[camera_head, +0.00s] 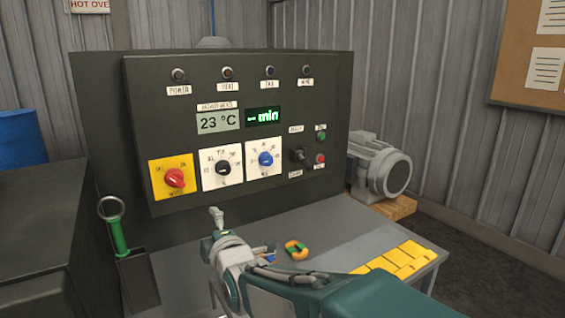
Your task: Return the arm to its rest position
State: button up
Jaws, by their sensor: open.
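My arm reaches in from the lower right in the head view. My gripper (217,222) is at its end, in front of the control panel (330,75) and above the grey table (345,225). It is open, and I see nothing held in it. Its fingers are small in the picture and partly hidden by the wrist. The arm is bent and extended over the table, with the elbow at the lower right.
The panel carries a red knob (174,178), a black knob (223,167) and a blue knob (265,159). A yellow-orange ring (296,250) and several yellow tags (395,260) lie on the table. A green-handled tool (119,236) stands left, a grey motor (380,165) right.

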jog(key=s+d+f+m+g+h, duration=0.1)
jog(key=s+d+m+g+h, duration=0.25)
jog(key=d, duration=0.55)
jog(key=s+d+f+m+h, duration=0.2)
jog(key=s+d+m, duration=0.4)
jog(key=d, duration=0.4)
jog(key=s+d+f+m+g+h, duration=0.1)
jog(key=s+d+f+m+g, duration=0.1)
jog(key=s+d+m, duration=0.3)
jog(key=s+d+f+m+g+h, duration=0.2)
jog(key=s+m, duration=0.5)
jog(key=s, duration=0.5)
jog(key=d+f+g, duration=0.1)
jog(key=d+f, duration=0.1)
jog(key=d, duration=0.1)
jog(key=shift+d+g, duration=0.3)
jog(key=shift+g, duration=0.05)
